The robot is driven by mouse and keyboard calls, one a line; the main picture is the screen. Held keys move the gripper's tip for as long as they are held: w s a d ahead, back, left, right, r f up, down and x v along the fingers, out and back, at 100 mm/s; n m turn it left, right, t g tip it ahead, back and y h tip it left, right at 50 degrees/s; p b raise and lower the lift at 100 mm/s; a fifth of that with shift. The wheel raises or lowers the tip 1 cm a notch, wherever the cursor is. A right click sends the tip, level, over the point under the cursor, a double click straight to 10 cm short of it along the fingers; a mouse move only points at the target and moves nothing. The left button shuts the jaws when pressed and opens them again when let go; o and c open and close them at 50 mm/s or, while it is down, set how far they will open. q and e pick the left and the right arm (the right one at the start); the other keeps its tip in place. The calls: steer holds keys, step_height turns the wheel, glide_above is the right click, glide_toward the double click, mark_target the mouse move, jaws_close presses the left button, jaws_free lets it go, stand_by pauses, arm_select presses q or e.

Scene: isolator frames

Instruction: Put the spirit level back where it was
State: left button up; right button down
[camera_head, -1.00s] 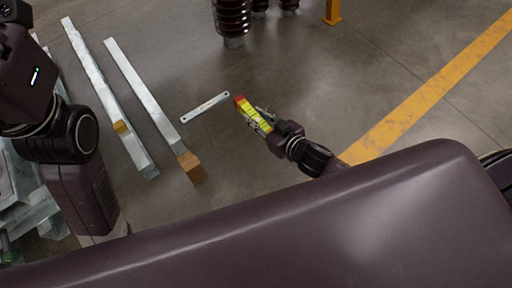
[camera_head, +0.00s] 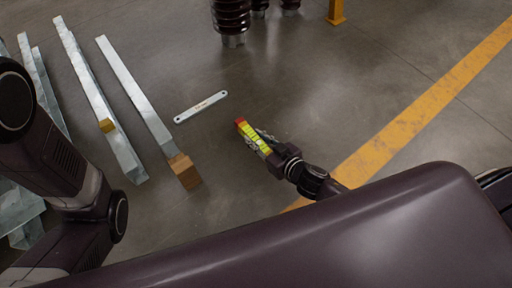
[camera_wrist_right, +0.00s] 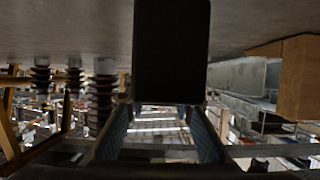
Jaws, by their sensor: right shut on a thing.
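The spirit level (camera_head: 254,137), a yellow bar with a red end, is held in my right gripper (camera_head: 268,147) in the head view. The gripper is shut on it, and the red end points up and left, away from the arm. The level appears to be above the grey floor; its exact height I cannot tell. In the right wrist view, the two finger pads (camera_wrist_right: 160,135) show low in the middle, below a dark block that I cannot identify surely. My left arm is at the left of the head view, but its gripper is out of view.
A flat pale strip with end holes (camera_head: 201,106) lies on the floor. Long metal bars (camera_head: 133,88) lie left of it, with wooden blocks (camera_head: 184,171) at some. Dark ribbed insulators (camera_head: 231,20) and a yellow post (camera_head: 336,12) stand behind. Floor around the level is clear.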

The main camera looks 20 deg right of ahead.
step_height(320, 180, down, 4)
steer(key=b, duration=0.3)
steer(key=shift+f, duration=0.1)
steer(key=c, duration=1.7)
jaws_free()
steer(key=shift+f, duration=0.1)
steer(key=shift+o, duration=0.2)
